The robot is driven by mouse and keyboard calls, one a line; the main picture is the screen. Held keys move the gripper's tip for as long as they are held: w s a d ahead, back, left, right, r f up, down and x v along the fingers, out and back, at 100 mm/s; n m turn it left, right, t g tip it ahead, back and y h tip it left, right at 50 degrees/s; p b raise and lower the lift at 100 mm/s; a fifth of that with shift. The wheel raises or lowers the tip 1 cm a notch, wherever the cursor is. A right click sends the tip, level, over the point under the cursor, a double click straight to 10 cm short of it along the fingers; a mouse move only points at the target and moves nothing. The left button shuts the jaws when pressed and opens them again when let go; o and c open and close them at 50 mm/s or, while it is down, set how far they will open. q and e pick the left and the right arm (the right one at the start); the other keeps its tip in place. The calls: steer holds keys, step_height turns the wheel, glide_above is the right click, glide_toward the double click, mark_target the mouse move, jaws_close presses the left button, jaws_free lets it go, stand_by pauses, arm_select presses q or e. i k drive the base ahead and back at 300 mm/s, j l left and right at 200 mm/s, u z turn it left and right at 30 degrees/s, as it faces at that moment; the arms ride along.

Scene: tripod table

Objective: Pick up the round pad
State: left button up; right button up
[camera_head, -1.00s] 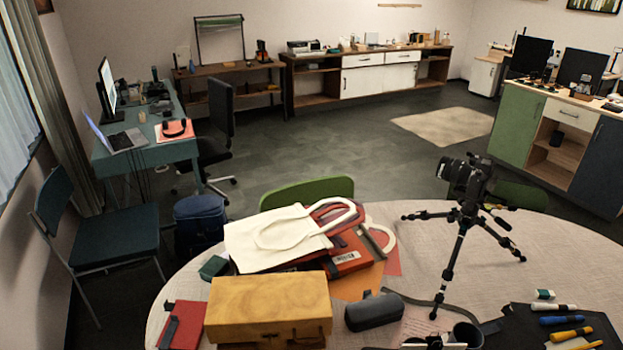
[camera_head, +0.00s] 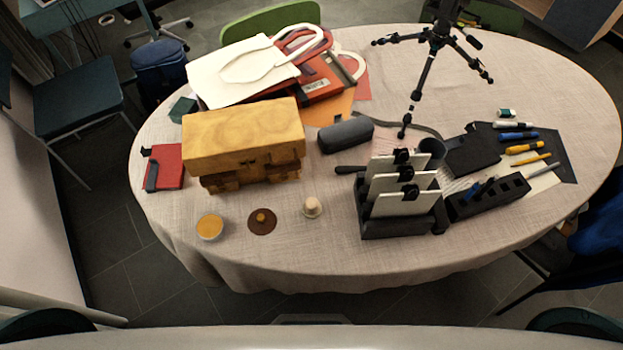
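A flat brown round disc (camera_head: 262,222), which looks like the round pad, lies near the table's front edge. A small tan knob or lump sits at its middle. To its left is a low round container (camera_head: 210,227) with an orange-yellow top. To its right stands a small cream knob-shaped piece (camera_head: 312,207). The three are apart from each other. Neither of my grippers shows in the head view.
The round, cloth-covered table (camera_head: 340,255) holds a wooden box (camera_head: 243,140) behind the disc, a red book (camera_head: 169,166) at left, and a black rack with white panels (camera_head: 400,204) at right. A camera tripod (camera_head: 432,55) stands farther back. The cloth before the disc is clear.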

mark_target(310, 208)
steer(key=u, duration=1.05)
steer(key=z, duration=1.05)
steer(key=k+u, duration=0.45)
steer(key=k, duration=0.2)
